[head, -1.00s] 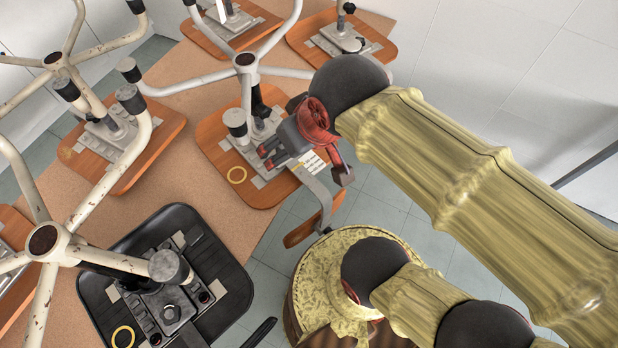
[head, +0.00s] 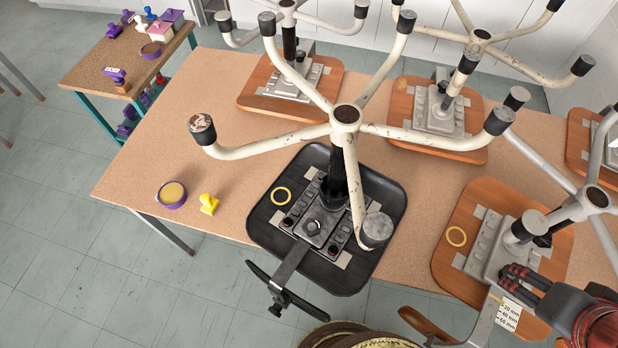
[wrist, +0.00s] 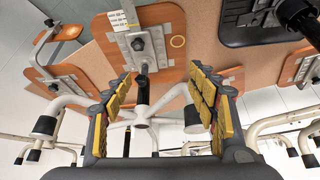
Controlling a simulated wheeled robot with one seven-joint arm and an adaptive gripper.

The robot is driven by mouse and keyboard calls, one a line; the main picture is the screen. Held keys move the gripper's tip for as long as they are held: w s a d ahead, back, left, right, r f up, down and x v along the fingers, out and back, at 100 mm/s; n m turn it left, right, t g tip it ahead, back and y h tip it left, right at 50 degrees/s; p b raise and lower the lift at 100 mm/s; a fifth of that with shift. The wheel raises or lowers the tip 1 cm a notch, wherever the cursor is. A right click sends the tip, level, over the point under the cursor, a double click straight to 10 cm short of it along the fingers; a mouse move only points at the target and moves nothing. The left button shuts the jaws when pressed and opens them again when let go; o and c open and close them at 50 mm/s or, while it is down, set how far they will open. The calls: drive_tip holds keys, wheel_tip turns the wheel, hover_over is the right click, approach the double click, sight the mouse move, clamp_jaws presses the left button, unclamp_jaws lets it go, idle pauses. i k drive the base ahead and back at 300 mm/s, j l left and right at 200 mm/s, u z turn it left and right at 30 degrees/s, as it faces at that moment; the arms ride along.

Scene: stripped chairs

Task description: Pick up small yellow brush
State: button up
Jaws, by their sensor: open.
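The small yellow brush (head: 209,204) lies near the front left edge of the tan table (head: 150,130) in the head view. It is right of a round purple-rimmed dish and left of a black chair seat. My gripper (head: 517,275) is at the lower right of the head view, far from the brush, beside an upturned wooden chair seat. In the wrist view my gripper (wrist: 163,100) shows two spread fingers with yellow pads and nothing held between them. The brush is not seen in the wrist view.
Upturned chairs with cream legs crowd the table. A black seat (head: 268,233) stands between brush and gripper. The purple-rimmed dish (head: 172,194) is beside the brush. A smaller table (head: 110,60) with purple items stands at the back left. Grey floor is free at left.

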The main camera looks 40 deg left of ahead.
sight(211, 203)
drive_tip(key=k+u, duration=0.1)
drive_tip(key=u, duration=1.6)
drive_tip(key=l+u, duration=0.1)
drive_tip(key=u, duration=0.95)
drive_tip(key=i+j+z, duration=0.1)
drive_tip(key=i+j, duration=0.6)
drive_tip(key=i+j+z, duration=0.15)
drive_tip(key=i+j, duration=0.5)
